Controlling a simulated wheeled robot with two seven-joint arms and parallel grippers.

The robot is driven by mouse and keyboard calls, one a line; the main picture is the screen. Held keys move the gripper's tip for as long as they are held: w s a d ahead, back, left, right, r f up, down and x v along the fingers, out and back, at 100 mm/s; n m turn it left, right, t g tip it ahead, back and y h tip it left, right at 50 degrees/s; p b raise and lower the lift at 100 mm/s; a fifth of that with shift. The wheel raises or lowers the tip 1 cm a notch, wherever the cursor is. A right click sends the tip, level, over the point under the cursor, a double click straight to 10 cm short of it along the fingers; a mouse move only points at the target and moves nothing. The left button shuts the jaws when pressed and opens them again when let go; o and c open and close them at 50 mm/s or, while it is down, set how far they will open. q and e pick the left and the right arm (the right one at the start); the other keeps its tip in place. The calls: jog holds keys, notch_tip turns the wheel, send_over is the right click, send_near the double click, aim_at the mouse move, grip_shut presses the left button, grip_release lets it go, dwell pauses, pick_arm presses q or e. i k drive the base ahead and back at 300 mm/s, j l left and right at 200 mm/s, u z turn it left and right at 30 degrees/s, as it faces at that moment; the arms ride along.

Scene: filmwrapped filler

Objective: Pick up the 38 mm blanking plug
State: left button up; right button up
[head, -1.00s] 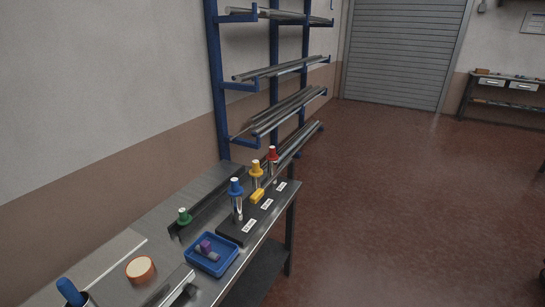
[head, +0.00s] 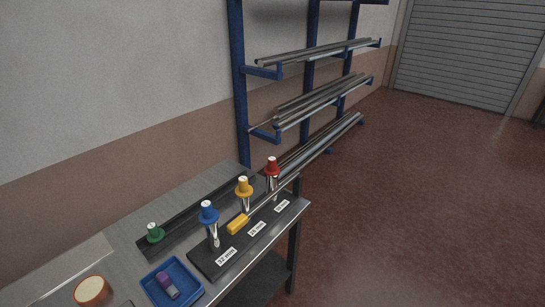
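A blue plug (head: 208,211), a yellow plug (head: 243,186) and a red plug (head: 272,166) each stand upright on a shiny metal tube, in a row on a dark board (head: 205,262) on the workbench. A green plug (head: 155,232) sits apart to the left, by a dark metal channel. White labels lie in front of the row; the nearest label (head: 226,257) seems to read 32 mm, and the others are too small to read surely. I cannot tell which plug is the 38 mm one. Neither of my grippers is in view.
A blue tray (head: 192,293) holds a purple and grey piece (head: 167,286). A yellow-handled tool (head: 237,224) lies on the board among the tubes. An orange-sided roll (head: 90,290) is at front left. A blue rack (head: 239,90) with metal bars stands behind; the floor at right is clear.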

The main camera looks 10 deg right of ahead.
aim_at(271, 169)
jog(key=i+l+u, duration=0.1)
jog(key=l, duration=0.25)
jog(key=i+l+u, duration=0.15)
jog(key=l, duration=0.25)
jog(key=i+l+u, duration=0.1)
jog(key=l, duration=0.3)
jog(key=i+l+u, duration=0.15)
jog(key=l, duration=0.3)
jog(key=i+l+u, duration=0.1)
jog(key=l, duration=0.3)
